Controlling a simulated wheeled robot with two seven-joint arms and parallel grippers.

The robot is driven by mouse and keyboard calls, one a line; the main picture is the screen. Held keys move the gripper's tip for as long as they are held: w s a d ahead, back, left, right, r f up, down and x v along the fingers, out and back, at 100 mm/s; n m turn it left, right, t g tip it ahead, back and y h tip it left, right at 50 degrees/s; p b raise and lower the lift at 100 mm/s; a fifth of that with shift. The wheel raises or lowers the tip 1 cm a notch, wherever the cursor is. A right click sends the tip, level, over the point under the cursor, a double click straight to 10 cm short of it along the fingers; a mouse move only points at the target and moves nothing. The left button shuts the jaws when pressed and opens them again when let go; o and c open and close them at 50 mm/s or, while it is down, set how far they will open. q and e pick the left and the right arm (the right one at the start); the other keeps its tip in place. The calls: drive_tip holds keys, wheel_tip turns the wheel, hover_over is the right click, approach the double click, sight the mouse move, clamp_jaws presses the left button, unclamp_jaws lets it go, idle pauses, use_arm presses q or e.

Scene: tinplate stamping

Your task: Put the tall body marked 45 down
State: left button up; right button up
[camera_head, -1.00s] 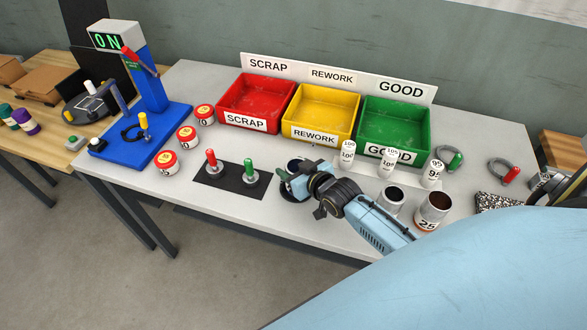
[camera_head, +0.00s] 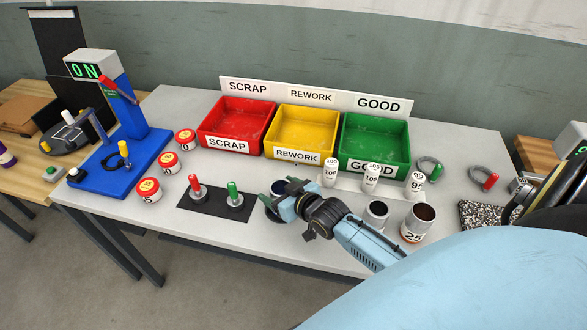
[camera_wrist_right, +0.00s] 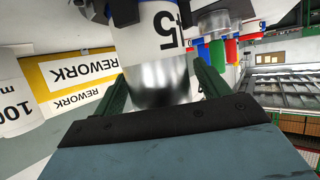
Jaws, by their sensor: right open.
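The tall body marked 45 (camera_wrist_right: 160,70) fills the middle of the right wrist view, with its label and bare metal wall showing. Its label digits look upside down there. My right gripper (camera_wrist_right: 162,92) is open, with one green finger on each side of the body; I cannot tell whether they touch it. In the head view my right gripper (camera_head: 277,192) is low over the table, right of the black mat, and mostly hides the body. My left gripper is not in view.
Red, yellow and green bins (camera_head: 375,145) stand at the back. White cylinders (camera_head: 371,178) are in front of the green bin. Two open cans (camera_head: 418,222) stand right of my wrist. Two stamps (camera_head: 234,198) stand on a black mat (camera_head: 210,208), with red-and-white tins (camera_head: 149,190) further left.

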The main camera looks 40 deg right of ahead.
drive_tip(key=v, duration=1.1)
drive_tip(key=shift+p, duration=0.4)
